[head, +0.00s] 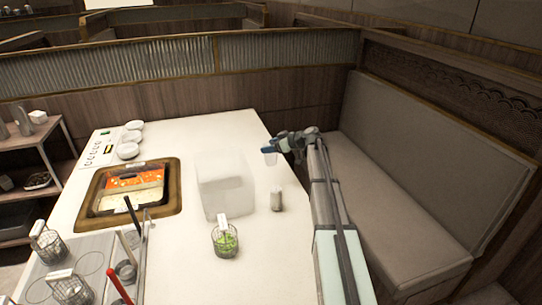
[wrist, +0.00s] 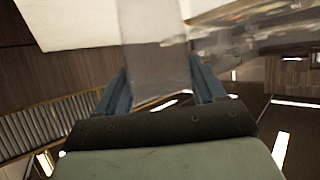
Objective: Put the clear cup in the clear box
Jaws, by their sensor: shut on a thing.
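The clear box (head: 225,188) stands on the white table as a pale translucent block, right of the hot pot. My gripper (head: 268,150) is raised at the table's right edge, to the right of the box and farther back. It is shut on the clear cup (head: 271,159), which is small and faint in the head view. In the wrist view the cup (wrist: 158,68) is see-through between the two blue fingers of my gripper (wrist: 160,82). Whether the cup is exactly upright is hard to tell.
A small grey container (head: 277,199) stands right of the box. A wire basket of green food (head: 225,241) is in front of it. The hot pot (head: 103,207) sits at left, with white dishes (head: 128,151) behind it. A bench (head: 400,190) lies right of the table.

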